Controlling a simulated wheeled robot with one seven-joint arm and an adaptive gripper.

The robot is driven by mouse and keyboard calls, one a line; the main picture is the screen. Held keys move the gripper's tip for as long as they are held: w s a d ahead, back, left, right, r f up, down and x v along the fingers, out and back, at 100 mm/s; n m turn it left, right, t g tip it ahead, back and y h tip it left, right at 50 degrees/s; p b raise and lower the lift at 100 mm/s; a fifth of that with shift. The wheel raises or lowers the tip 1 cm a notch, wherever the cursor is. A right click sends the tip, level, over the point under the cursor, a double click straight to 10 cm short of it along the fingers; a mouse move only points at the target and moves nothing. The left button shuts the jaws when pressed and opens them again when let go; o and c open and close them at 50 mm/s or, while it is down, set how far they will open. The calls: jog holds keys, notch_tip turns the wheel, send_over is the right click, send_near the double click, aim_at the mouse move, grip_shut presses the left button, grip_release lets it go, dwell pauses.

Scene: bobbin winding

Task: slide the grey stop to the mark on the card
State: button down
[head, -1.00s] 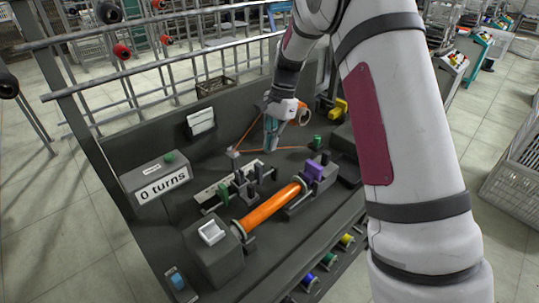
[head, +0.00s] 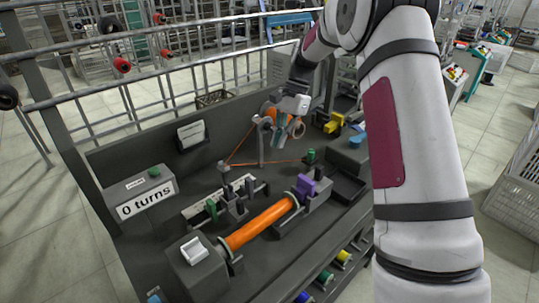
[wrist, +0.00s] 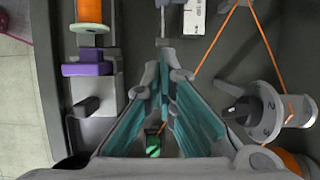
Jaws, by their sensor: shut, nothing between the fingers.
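My gripper (wrist: 165,68) has teal-lined fingers that meet at the tips in the wrist view, with nothing between them. In the head view it is high over the back of the bench, its fingertips hard to make out. A pale strip card (head: 258,187) lies along the small rail unit; its end also shows in the wrist view (wrist: 194,16), right of the fingertips. Dark grey upright pieces (head: 238,183) stand by it, the grey stop likely among them; I cannot tell which. The mark is too small to read. The gripper is apart from these pieces.
An orange bobbin (head: 258,224) lies in front, with a purple block (head: 306,187) at its right end. Orange thread (wrist: 208,55) runs past a numbered dial (wrist: 262,112). A counter (head: 147,198) reads "0 turns". A white holder (head: 191,133) is on the back panel.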

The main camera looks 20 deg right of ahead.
aim_at(249, 189)
jog(key=x, duration=0.9)
jog(key=shift+s+a+f+p, duration=0.1)
jog(key=shift+s+f+p, duration=0.1)
jog(key=shift+p, duration=0.1)
jog(key=shift+s+a+r+p, duration=0.1)
jog(key=shift+s+a, duration=0.1)
jog(key=shift+a, duration=0.4)
jog(key=shift+s+a+p, duration=0.15)
jog(key=shift+s+a, duration=0.05)
jog(key=shift+a, duration=0.4)
jog(key=shift+s+a+r+p, duration=0.1)
jog(key=shift+s+a, duration=0.15)
jog(key=shift+a, duration=0.3)
jog(key=shift+a, duration=0.1)
jog(key=shift+s+a, duration=0.25)
jog(key=shift+a, duration=0.25)
jog(key=shift+r, duration=0.15)
